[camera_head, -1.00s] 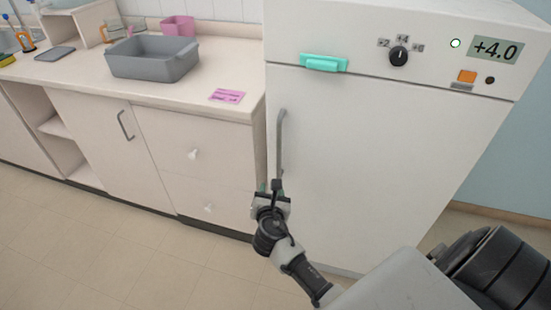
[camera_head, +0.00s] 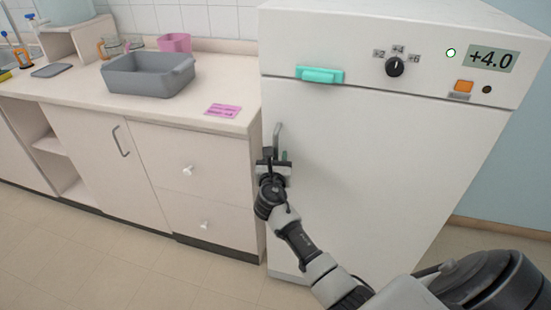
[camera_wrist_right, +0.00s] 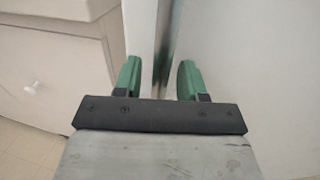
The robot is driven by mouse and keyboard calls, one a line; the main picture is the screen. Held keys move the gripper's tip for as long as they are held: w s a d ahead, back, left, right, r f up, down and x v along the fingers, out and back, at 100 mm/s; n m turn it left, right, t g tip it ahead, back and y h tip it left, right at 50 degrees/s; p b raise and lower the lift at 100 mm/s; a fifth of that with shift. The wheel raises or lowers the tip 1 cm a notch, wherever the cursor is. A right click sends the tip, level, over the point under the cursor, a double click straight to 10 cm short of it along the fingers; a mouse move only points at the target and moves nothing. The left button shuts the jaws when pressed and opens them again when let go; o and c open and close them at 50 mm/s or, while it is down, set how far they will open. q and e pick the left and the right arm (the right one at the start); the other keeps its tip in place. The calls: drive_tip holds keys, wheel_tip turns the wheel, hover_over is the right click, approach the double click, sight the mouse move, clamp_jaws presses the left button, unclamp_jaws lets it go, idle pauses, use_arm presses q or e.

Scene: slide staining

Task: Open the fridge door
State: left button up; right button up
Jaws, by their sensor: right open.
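The white fridge (camera_head: 400,140) stands at the right with its door shut. Its grey vertical bar handle (camera_head: 277,134) is at the door's left edge; my gripper hides its lower part. My right gripper (camera_head: 273,158) is at the handle in the head view. In the right wrist view, the open green fingertips (camera_wrist_right: 160,80) stand on either side of the handle (camera_wrist_right: 165,45), with gaps visible beside it. I cannot tell how deep the handle sits between them. My left gripper is not in view.
A cream counter (camera_head: 60,97) with drawers adjoins the fridge's left side. A grey basin (camera_head: 148,82), a pink container (camera_head: 176,42) and a pink card (camera_head: 223,110) are on it. A teal piece (camera_head: 320,75) is on the fridge's upper front. Floor in front is clear.

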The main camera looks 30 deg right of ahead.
drive_tip(key=shift+w+d, duration=0.1)
clamp_jaws()
idle(0.3)
